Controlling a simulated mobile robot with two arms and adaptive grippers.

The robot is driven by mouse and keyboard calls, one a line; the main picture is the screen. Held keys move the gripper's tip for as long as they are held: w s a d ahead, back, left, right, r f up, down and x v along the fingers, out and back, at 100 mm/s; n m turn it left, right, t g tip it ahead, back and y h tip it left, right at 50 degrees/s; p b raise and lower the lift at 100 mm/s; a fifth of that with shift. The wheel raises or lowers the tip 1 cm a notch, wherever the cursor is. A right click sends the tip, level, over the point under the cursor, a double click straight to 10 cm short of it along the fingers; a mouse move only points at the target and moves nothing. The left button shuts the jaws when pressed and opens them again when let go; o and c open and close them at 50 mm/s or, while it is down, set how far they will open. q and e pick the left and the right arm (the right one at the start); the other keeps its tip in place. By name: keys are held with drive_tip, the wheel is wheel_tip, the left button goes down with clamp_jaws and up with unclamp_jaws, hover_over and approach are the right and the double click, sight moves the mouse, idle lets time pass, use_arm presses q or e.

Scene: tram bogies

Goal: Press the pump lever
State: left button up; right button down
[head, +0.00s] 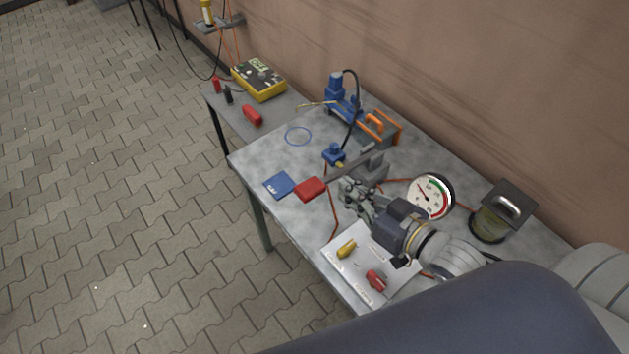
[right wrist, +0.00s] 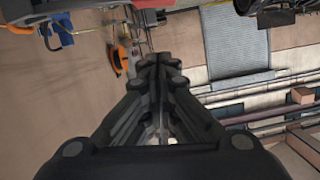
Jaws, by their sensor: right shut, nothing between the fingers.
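The pump lever is a grey bar with a red grip (head: 310,189), and it sticks out to the left from the grey pump body (head: 370,168) on the metal table. My right gripper (head: 350,188) is shut and empty, just right of the red grip and close to the lever bar. I cannot tell whether it touches the bar. In the right wrist view its closed fingers (right wrist: 158,60) meet with nothing between them. My left gripper is not in view.
A round pressure gauge (head: 430,197) stands right of my gripper. A white panel (head: 350,265) with yellow and red handles lies in front. Blue fittings (head: 334,154) and an orange-handled part (head: 375,124) are behind. A blue booklet (head: 280,185) lies left; open floor lies beyond.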

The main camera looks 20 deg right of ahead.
drive_tip(key=p, duration=0.3)
hover_over(316, 191)
drive_tip(key=f, duration=0.2)
wheel_tip(316, 191, down, 3)
drive_tip(key=shift+d+f, duration=0.1)
drive_tip(key=shift+f, duration=0.25)
drive_tip(key=shift+s+f, duration=0.1)
drive_tip(key=shift+f, duration=0.15)
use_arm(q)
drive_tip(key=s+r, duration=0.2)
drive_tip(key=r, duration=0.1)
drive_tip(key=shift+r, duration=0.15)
use_arm(e)
drive_tip(key=shift+f, duration=0.1)
